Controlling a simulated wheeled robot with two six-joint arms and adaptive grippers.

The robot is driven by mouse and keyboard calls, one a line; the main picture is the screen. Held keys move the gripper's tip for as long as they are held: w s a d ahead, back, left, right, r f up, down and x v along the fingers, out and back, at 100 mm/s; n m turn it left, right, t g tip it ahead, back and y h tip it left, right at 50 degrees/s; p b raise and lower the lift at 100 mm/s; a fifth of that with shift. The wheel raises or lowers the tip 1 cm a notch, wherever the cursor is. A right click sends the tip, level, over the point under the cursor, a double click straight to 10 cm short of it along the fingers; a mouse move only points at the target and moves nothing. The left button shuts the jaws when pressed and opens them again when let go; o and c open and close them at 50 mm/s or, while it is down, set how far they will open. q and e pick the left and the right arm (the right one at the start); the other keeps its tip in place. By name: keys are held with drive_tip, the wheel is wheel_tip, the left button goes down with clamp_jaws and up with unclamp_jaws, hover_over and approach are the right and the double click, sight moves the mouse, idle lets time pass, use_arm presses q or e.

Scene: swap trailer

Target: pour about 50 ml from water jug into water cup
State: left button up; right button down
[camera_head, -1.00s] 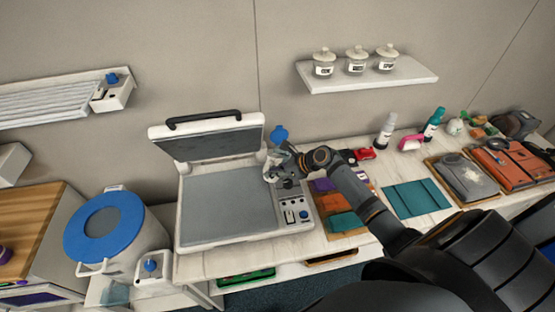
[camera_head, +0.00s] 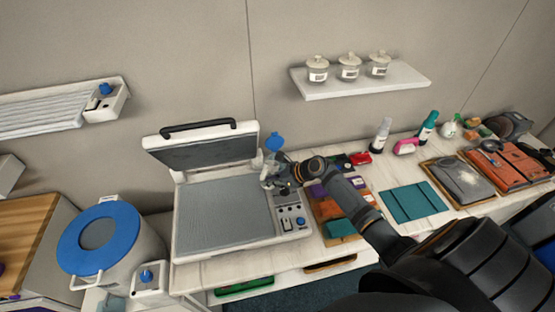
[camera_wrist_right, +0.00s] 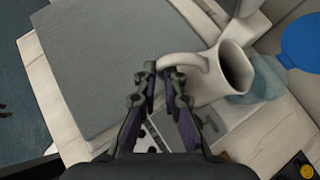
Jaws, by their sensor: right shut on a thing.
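A white handled vessel (camera_wrist_right: 224,72), which I take for the water jug, is in the right wrist view with its dark opening facing right. My right gripper (camera_wrist_right: 168,72) is shut on its handle. In the head view my right gripper (camera_head: 284,176) is over the right rear part of the grey press, and the jug there is small and partly hidden. A translucent bluish vessel (camera_wrist_right: 266,82), possibly the water cup, shows just behind the jug; I cannot tell whether they touch. I see no water clearly. My left gripper is not in view.
The open grey press (camera_head: 215,215) lies under and left of the gripper, its lid (camera_head: 205,148) raised. A blue round top (camera_head: 274,142) stands just behind the gripper. A blue-lidded pot (camera_head: 100,240) is at left. A teal mat (camera_head: 412,201) lies at right. A wall shelf (camera_head: 360,82) holds jars.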

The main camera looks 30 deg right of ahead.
idle(0.4)
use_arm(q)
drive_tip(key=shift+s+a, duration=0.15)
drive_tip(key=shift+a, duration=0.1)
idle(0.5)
